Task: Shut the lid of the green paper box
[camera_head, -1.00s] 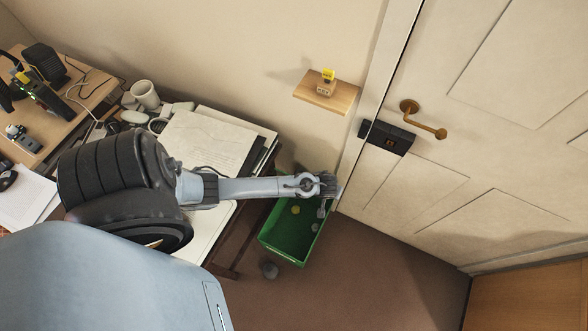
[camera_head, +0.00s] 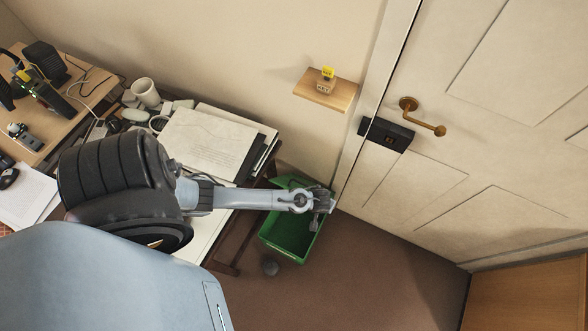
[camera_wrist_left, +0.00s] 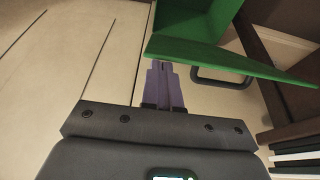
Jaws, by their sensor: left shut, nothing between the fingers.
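The green paper box (camera_head: 290,238) stands on the floor beside the desk, its top open and its inside partly visible. Its green lid (camera_head: 290,182) shows raised at the back, partly hidden behind my left arm. My left gripper (camera_head: 314,226) is shut and empty, pointing down at the box's right side near the wall. In the left wrist view, the shut fingers (camera_wrist_left: 161,66) are close to a green panel (camera_wrist_left: 225,58) of the box or lid; I cannot tell whether they touch. My right gripper is not in view.
The desk with a stack of papers (camera_head: 208,145) is left of the box. A small wooden shelf (camera_head: 325,92) is on the wall above. The door (camera_head: 500,110) is to the right.

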